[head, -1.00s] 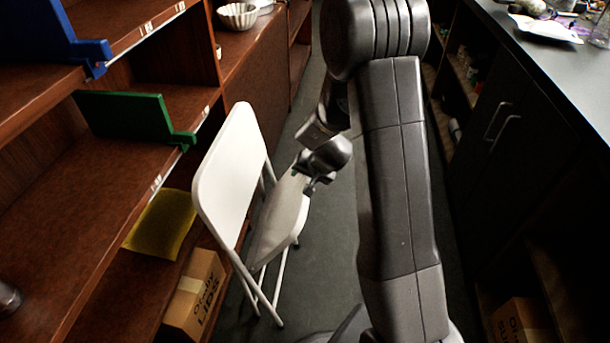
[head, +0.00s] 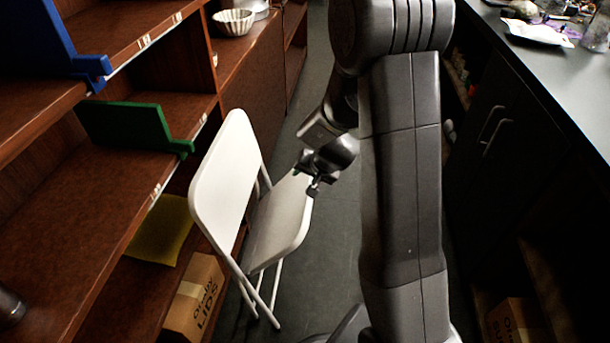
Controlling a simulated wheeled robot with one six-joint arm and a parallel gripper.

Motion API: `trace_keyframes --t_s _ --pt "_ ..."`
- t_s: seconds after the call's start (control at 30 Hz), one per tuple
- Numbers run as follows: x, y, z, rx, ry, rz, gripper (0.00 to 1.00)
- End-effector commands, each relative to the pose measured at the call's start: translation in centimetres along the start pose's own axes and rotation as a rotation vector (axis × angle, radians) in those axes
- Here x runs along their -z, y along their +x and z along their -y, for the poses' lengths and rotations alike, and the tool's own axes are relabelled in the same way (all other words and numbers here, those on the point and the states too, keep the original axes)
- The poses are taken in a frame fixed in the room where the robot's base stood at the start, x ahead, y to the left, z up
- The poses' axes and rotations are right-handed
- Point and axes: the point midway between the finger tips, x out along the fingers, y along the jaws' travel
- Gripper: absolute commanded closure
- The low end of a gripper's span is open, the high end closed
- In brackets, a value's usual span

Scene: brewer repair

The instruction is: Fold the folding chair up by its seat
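The white folding chair (head: 224,178) stands unfolded in the aisle, close against the left shelves. Its backrest is on the left and its light seat panel (head: 276,226) reaches out to the right. Thin white legs show below the seat. My gripper (head: 309,180) is at the seat's far right edge, with its dark fingers over or against that edge. The contact is small and partly hidden, so I cannot tell whether the fingers are closed on the seat.
Wooden shelves (head: 75,220) line the left, with a green bookend (head: 130,126) and a cardboard box (head: 196,296) near the chair. A dark counter (head: 545,60) lines the right. Grey floor (head: 325,235) is free between chair and my arm.

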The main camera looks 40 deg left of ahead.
Motion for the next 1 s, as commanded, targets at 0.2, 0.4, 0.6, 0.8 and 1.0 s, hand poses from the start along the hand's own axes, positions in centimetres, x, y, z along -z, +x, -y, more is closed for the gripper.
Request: trace_keyframes --t_s 0.2,0.4,0.6,0.8,1.0 --pt "0.1 -1.7 0.2 0.000 0.000 0.000 0.56" --pt "0.1 -3.1 0.3 -0.001 0.001 0.000 0.56" --pt "0.1 -4.5 0.4 0.000 0.001 -0.001 0.56" --pt "0.1 -5.9 0.5 0.000 0.001 -0.001 0.56" --pt "0.1 -7.3 0.7 0.000 0.000 0.000 0.56"
